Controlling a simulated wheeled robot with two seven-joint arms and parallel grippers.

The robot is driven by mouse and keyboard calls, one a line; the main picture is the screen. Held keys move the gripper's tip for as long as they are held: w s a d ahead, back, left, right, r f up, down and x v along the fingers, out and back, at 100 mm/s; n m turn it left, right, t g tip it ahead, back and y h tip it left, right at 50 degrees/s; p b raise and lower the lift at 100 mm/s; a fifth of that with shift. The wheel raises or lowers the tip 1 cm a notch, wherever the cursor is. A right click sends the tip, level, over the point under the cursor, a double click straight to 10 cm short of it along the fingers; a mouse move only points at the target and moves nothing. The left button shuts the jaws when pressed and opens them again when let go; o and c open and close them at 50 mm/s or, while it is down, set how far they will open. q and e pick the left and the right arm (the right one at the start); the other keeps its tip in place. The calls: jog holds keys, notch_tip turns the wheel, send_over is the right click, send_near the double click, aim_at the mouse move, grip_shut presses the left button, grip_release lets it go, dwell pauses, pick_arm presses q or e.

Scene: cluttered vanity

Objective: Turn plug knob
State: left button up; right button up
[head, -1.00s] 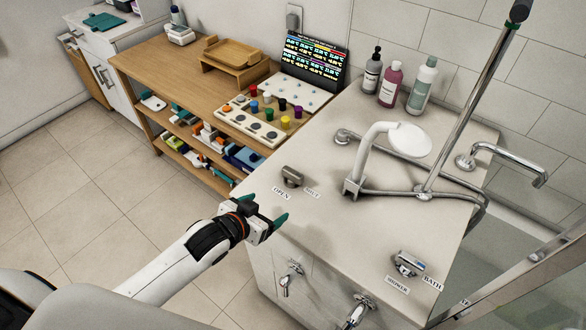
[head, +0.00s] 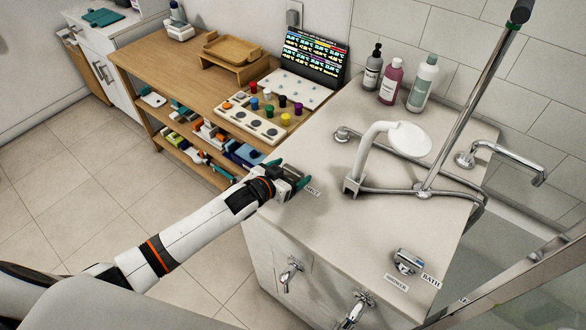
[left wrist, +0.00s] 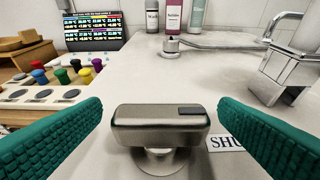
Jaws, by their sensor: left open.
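The plug knob (left wrist: 160,128) is a brushed metal bar handle on a short round stem, standing on the vanity top. In the left wrist view it lies crosswise between the two teal fingers, with a gap on each side. My left gripper (head: 288,176) is open around the knob, and neither finger visibly touches it. In the head view the gripper hides the knob. A label reading "SHUT", partly covered by a finger, lies to the right of the knob (left wrist: 226,142); the "OPEN" label is hidden. My right gripper is not in view.
A white shower head (head: 408,139) with a hose lies behind the knob. Several bottles (head: 388,84) stand at the back. A bath/shower knob (head: 408,261) is at the front right. A wooden bench (head: 165,60) with a button panel (head: 262,122) adjoins at left.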

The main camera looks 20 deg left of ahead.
pick_arm(q)
jog(key=shift+w+d+f, duration=0.2)
jog(key=shift+w+f, duration=0.05)
jog(key=shift+w, duration=0.35)
jog(key=shift+w+f, duration=0.1)
jog(key=shift+w, duration=0.05)
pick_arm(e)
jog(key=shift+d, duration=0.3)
pick_arm(q)
jog(key=c, duration=1)
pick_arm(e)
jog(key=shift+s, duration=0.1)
